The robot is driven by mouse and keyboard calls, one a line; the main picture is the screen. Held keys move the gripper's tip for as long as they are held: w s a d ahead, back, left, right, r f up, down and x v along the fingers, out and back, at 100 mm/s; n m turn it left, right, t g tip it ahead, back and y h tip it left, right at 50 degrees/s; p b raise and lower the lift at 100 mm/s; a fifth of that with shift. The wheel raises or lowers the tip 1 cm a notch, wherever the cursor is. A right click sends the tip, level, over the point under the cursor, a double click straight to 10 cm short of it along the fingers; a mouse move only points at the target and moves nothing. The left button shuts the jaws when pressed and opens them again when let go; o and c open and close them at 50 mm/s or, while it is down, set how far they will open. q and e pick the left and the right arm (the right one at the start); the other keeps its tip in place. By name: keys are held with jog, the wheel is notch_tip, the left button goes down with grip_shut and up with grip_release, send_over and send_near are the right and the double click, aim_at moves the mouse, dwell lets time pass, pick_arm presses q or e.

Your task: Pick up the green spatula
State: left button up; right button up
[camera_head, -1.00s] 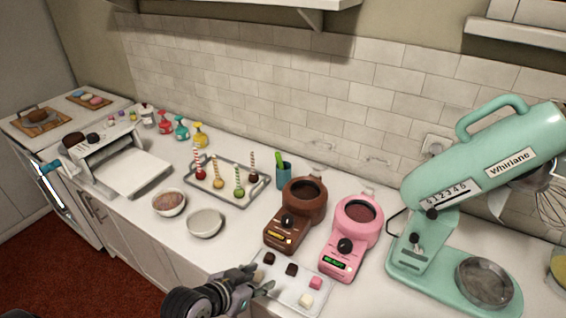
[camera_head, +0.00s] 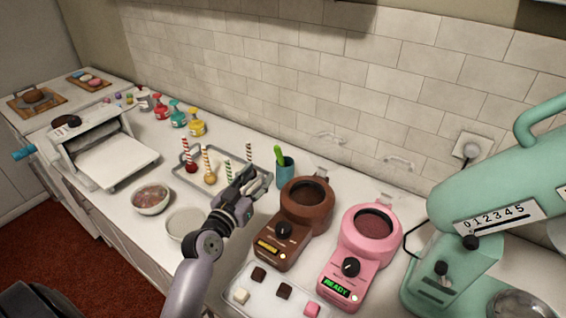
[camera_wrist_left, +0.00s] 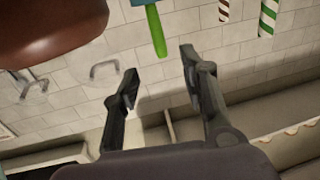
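The green spatula (camera_head: 279,154) stands in a teal cup (camera_head: 286,176) near the wall, its green end sticking up above the rim. In the left wrist view, which is upside down, the spatula (camera_wrist_left: 156,30) shows at the top, with a strip of the cup (camera_wrist_left: 150,2) at the edge. My left gripper (camera_head: 254,182) is left of the cup and in front of the cake pop tray. Its fingers (camera_wrist_left: 158,78) are apart and empty, with the spatula's end beyond the gap between them, not touching. My right gripper is out of view.
A brown melting pot (camera_head: 292,222) stands just right of the cup, with a pink one (camera_head: 361,245) beside it. A metal tray (camera_head: 215,150) of striped-stick cake pops lies behind and left of my gripper. A white bowl (camera_head: 184,223) sits in front.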

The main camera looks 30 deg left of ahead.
aim_at(277, 154)
pick_arm(q)
jog(key=w+p, duration=0.1)
jog(key=w, duration=0.5)
jog(key=shift+w+a, duration=0.1)
jog(key=shift+w, duration=0.3)
jog(key=shift+w+r+p, duration=0.1)
jog(key=shift+w+p, duration=0.3)
jog(key=shift+w, duration=0.2)
jog(key=w+p, duration=0.1)
jog(key=w, duration=0.2)
jog(key=shift+w, duration=0.15)
jog(key=shift+w+f, duration=0.2)
jog(key=shift+w, duration=0.25)
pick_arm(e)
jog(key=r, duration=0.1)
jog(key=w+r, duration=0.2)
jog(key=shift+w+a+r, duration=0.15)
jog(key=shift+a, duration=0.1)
pick_arm(q)
jog(key=shift+c, duration=0.5)
grip_shut()
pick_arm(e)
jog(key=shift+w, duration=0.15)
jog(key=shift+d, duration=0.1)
